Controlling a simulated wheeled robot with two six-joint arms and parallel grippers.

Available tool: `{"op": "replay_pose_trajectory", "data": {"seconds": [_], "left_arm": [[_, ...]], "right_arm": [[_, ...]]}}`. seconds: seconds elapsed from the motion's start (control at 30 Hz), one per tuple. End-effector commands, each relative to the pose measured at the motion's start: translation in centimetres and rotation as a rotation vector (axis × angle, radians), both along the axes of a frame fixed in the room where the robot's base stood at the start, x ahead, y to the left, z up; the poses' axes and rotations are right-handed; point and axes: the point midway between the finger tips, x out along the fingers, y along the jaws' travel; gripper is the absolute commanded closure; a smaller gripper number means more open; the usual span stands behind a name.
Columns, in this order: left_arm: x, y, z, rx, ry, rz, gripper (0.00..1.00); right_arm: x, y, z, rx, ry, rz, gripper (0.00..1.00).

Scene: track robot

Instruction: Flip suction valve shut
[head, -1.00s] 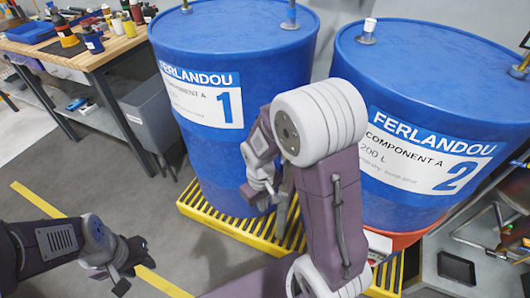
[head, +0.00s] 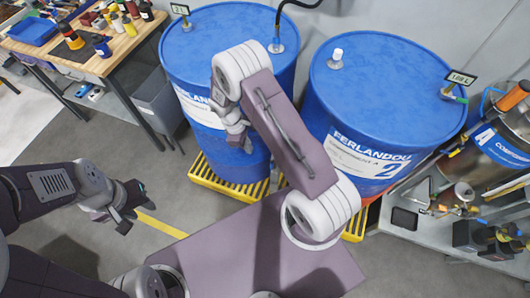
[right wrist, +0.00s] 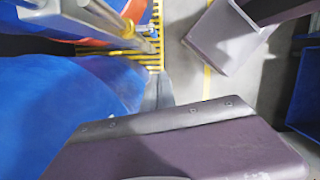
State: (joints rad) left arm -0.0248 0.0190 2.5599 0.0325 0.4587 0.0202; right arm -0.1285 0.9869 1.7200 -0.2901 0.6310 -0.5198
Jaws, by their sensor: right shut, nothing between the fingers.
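Two blue drums, drum 1 (head: 228,50) and drum 2 (head: 380,100), stand side by side. A black hose enters a fitting (head: 276,46) on drum 1. A small valve fitting (head: 452,93) with a display sits at the right of drum 2's lid. I cannot tell which fitting is the suction valve. My right gripper (head: 240,141) is shut and empty, low in front of drum 1, below its lid and apart from the fittings. My left gripper (head: 132,206) looks open and empty over the floor at left, clear of the drums.
Yellow slatted pallets (head: 226,188) lie under the drums. A wooden workbench (head: 105,55) with bottles stands at left, and a grey bin (head: 158,100) beside it. A cart at right holds a steel pot (head: 500,140) and tools. The floor at left is free.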

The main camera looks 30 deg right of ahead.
Motion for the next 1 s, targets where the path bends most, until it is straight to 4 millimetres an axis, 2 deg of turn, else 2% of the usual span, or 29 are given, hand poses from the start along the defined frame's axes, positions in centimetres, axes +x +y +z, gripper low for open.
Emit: {"op": "replay_pose_trajectory", "data": {"seconds": [0.33,0.43,0.57,0.9,1.0], "left_arm": [[0.0,0.0,0.0,0.000,0.000,0.000,0.64],[0.0,0.0,0.1,0.000,0.000,0.000,0.64],[0.0,0.0,0.4,0.000,0.000,0.000,0.64],[0.0,0.0,1.0,0.000,0.000,0.000,0.64],[0.0,0.0,2.1,0.000,0.000,0.000,0.64]], "right_arm": [[0.0,0.0,-0.1,-0.001,0.002,0.004,1.00],[-0.1,-0.2,-0.8,-0.001,0.004,0.003,1.00],[-0.6,-0.6,-2.9,-0.001,0.007,0.002,1.00],[-1.7,-2.0,-10.1,0.000,0.005,0.002,1.00],[-2.7,-3.5,-9.4,0.000,0.003,0.000,1.00]]}}
